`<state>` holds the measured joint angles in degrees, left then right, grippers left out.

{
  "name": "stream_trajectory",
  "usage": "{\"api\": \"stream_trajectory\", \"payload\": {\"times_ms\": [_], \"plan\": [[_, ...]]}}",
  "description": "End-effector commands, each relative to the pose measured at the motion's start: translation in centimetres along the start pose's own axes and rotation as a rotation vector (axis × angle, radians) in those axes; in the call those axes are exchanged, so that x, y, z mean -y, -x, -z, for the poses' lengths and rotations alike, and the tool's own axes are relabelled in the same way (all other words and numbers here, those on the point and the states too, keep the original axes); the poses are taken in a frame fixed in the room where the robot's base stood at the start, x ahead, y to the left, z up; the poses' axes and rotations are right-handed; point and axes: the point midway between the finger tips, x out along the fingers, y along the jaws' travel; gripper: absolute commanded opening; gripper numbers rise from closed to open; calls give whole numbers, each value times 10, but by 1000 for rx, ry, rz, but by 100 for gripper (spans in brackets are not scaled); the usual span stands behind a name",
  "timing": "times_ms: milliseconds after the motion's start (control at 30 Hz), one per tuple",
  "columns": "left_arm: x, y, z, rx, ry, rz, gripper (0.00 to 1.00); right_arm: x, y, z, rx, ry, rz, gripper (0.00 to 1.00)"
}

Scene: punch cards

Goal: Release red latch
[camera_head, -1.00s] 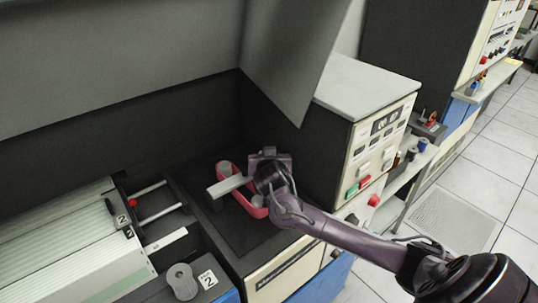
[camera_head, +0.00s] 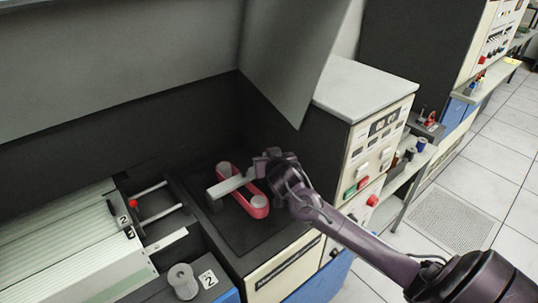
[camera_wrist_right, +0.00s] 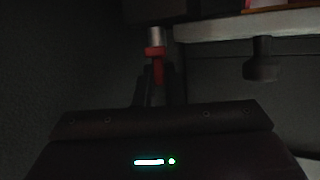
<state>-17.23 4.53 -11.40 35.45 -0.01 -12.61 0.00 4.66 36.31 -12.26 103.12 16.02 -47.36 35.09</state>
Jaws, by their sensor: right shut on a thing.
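In the right wrist view, a small red piece (camera_wrist_right: 157,69), which looks like the red latch, sits under a short metal cylinder (camera_wrist_right: 156,37). The fingers of my right gripper (camera_wrist_right: 157,92) are closed around its lower part. In the head view my right gripper (camera_head: 262,165) is at the right end of a pale bar (camera_head: 231,184) and hides the latch there. Beside and partly under the bar is a larger red oblong loop (camera_head: 259,206) around grey rollers. My left gripper is not in view.
The dark panel of the machine rises behind the bar. A control cabinet (camera_head: 366,85) with buttons stands close to the right. A grey spool (camera_head: 181,278) and a ribbed unit (camera_head: 70,242) are to the left. A dark round knob (camera_wrist_right: 262,66) hangs below the bar.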

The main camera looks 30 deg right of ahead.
Motion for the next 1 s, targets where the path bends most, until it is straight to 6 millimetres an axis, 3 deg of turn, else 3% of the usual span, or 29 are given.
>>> {"api": "stream_trajectory", "payload": {"times_ms": [33,233,700,733,867,1000], "plan": [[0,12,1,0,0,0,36,-3,2,6,-1,11,28,0],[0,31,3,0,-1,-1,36,-5,2,7,-4,61,145,0],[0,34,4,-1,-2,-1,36,-4,1,3,-4,78,199,0],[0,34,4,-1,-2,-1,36,-4,1,3,-4,78,199,12],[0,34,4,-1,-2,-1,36,-4,1,2,-3,79,198,29],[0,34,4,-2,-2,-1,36,-4,1,1,-2,79,198,31]]}}
